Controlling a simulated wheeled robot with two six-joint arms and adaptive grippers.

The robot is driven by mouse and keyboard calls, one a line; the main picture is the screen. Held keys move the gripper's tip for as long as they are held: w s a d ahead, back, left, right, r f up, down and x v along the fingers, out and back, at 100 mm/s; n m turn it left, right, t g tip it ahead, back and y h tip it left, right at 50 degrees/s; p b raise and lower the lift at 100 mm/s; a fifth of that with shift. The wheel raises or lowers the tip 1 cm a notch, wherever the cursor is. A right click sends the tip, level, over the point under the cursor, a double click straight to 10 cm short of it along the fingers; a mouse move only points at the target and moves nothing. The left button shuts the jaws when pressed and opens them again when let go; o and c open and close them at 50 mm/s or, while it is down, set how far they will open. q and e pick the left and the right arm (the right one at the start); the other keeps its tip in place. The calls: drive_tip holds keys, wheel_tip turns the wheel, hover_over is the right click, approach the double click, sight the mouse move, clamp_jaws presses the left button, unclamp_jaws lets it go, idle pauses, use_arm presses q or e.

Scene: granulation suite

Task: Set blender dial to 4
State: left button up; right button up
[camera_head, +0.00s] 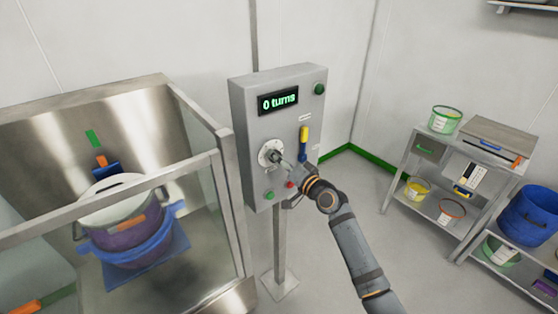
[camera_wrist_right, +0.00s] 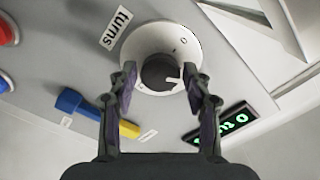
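The blender dial (camera_head: 265,152) is a round white plate with a dark knob on the front of a grey control box (camera_head: 245,125). The box's display (camera_head: 278,101) reads "0 turns" in green. In the right wrist view the dark knob (camera_wrist_right: 160,72) shows a white pointer mark toward the lower right, on a white dial plate (camera_wrist_right: 152,36). My right gripper (camera_head: 281,159) is at the dial. In the wrist view its fingers (camera_wrist_right: 161,88) stand apart, one on each side of the knob, with narrow gaps visible. Contact is not clear. My left gripper is out of view.
A yellow-and-blue lever (camera_head: 303,142), a red button (camera_head: 290,184) and green buttons (camera_head: 269,195) sit near the dial. A steel-framed enclosure (camera_head: 215,190) with a pot stands left. Shelves (camera_head: 410,160) with tubs stand right. Floor between is clear.

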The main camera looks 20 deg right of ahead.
drive_tip(key=shift+o, duration=0.8)
drive_tip(key=v, duration=1.2)
